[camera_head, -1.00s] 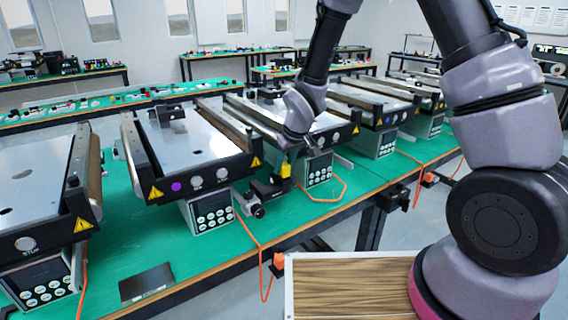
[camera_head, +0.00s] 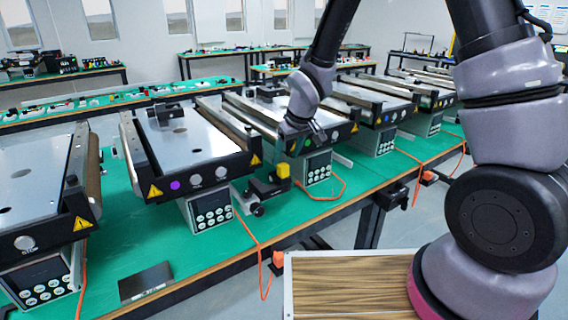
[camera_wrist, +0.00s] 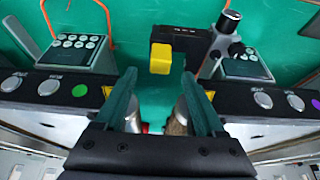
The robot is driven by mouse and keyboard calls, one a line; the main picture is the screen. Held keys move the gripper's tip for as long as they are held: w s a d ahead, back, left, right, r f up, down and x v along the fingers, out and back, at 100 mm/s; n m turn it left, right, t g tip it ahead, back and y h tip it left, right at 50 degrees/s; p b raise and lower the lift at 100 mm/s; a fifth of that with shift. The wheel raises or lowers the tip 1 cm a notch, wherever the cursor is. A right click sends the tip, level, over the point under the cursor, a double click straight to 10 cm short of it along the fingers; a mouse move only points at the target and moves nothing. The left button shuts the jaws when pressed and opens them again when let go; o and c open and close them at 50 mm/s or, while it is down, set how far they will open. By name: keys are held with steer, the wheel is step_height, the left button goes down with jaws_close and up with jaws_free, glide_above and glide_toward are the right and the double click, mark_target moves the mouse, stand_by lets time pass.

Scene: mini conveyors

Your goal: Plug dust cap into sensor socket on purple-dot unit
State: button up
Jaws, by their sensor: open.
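A yellow block, which looks like the dust cap (camera_head: 283,171), stands on a black bracket (camera_head: 262,188) between two conveyor units. In the wrist view the yellow cap (camera_wrist: 160,58) shows just beyond and between my fingertips, apart from both. My gripper (camera_wrist: 160,80) is open, with its two green fingers spread and nothing held. The purple-dot unit (camera_head: 205,177) is left of the bracket in the head view; its purple dot (camera_head: 175,185) is on the front panel. In the wrist view the purple dot (camera_wrist: 316,104) is at the right edge. I cannot make out the sensor socket.
A green-dot unit (camera_wrist: 79,91) is left of my gripper in the wrist view. Black knobs (camera_wrist: 229,22) stand beside the bracket. Keypad boxes (camera_head: 212,209) hang below the conveyor fronts, and orange cables (camera_head: 250,235) run over the table edge. A black plate (camera_head: 146,282) lies on the green table.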

steer(key=v, duration=0.6)
steer(key=s+d+r+m+t, duration=0.15)
steer(key=d+r+m, duration=0.35)
steer(key=d+r, duration=0.85)
steer(key=s+d+r+m+t, duration=0.1)
steer(key=s+d+r+m, duration=0.2)
steer(key=s, duration=0.4)
steer(key=s+d+r+m+t, duration=0.1)
steer(key=s+d+r+m, duration=0.2)
steer(key=s+d+r, duration=0.3)
steer(key=shift+s+r+h, duration=0.3)
steer(key=shift+s+r, duration=0.2)
steer(key=shift+s, duration=0.35)
